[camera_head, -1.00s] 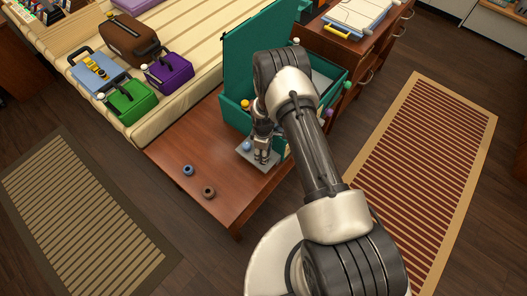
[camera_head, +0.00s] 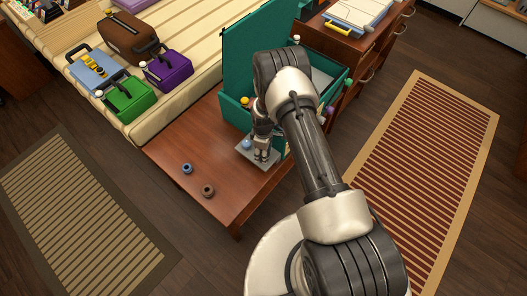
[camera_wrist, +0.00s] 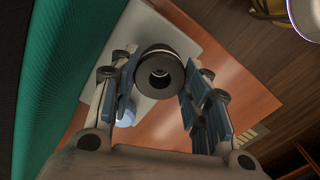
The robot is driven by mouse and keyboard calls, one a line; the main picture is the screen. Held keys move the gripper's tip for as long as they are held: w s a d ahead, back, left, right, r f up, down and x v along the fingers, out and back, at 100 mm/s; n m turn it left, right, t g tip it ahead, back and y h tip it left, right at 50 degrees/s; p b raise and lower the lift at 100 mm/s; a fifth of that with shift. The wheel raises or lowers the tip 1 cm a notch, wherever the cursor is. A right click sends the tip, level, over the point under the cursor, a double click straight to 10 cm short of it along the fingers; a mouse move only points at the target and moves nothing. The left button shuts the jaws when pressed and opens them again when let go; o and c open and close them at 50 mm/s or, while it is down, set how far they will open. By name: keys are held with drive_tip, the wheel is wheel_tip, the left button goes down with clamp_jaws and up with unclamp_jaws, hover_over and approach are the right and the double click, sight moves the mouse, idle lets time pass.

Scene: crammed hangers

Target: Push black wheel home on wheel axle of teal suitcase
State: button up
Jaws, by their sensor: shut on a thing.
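The teal suitcase (camera_head: 243,58) stands open on the brown wooden table, partly hidden behind my arm. Its teal side (camera_wrist: 55,70) fills the left of the wrist view. My gripper (camera_head: 262,152) is down beside the suitcase's near side, over a grey plate. In the wrist view, my gripper (camera_wrist: 160,85) is shut on the black wheel (camera_wrist: 158,70), a dark ring with a central hole, held between blue-padded fingers. The wheel axle cannot be made out, so I cannot tell whether the wheel touches it.
The grey plate (camera_head: 246,155) carries a light blue ball (camera_head: 247,145). A blue ring (camera_head: 187,168) and a brown ring (camera_head: 208,191) lie on the table (camera_head: 215,215). Purple (camera_head: 168,69), green (camera_head: 130,100), blue and brown bags lie at the left.

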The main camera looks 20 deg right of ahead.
drive_tip(key=shift+f+b, duration=1)
drive_tip(key=shift+f, duration=0.1)
drive_tip(key=o, duration=1.1)
drive_tip(key=shift+r, duration=0.1)
drive_tip(key=s+r+m+t, duration=0.1)
drive_tip(key=s+r+m, duration=0.15)
drive_tip(key=r, duration=1.75)
drive_tip(key=s+r+m+t, duration=0.1)
drive_tip(key=s+r+m, duration=0.15)
drive_tip(key=r, duration=1.75)
drive_tip(key=s+r+m+t, duration=0.1)
drive_tip(key=s+r+m, duration=0.1)
drive_tip(key=s+r, duration=0.2)
drive_tip(key=s+r+m, duration=0.2)
drive_tip(key=s+r, duration=0.2)
drive_tip(key=s, duration=0.7)
drive_tip(key=s+r+m+t, duration=0.1)
drive_tip(key=s+r+m, duration=0.1)
drive_tip(key=s+r, duration=0.3)
drive_tip(key=shift+s+m+t, duration=0.3)
drive_tip(key=shift+s+m, duration=0.1)
drive_tip(key=shift+s, duration=1)
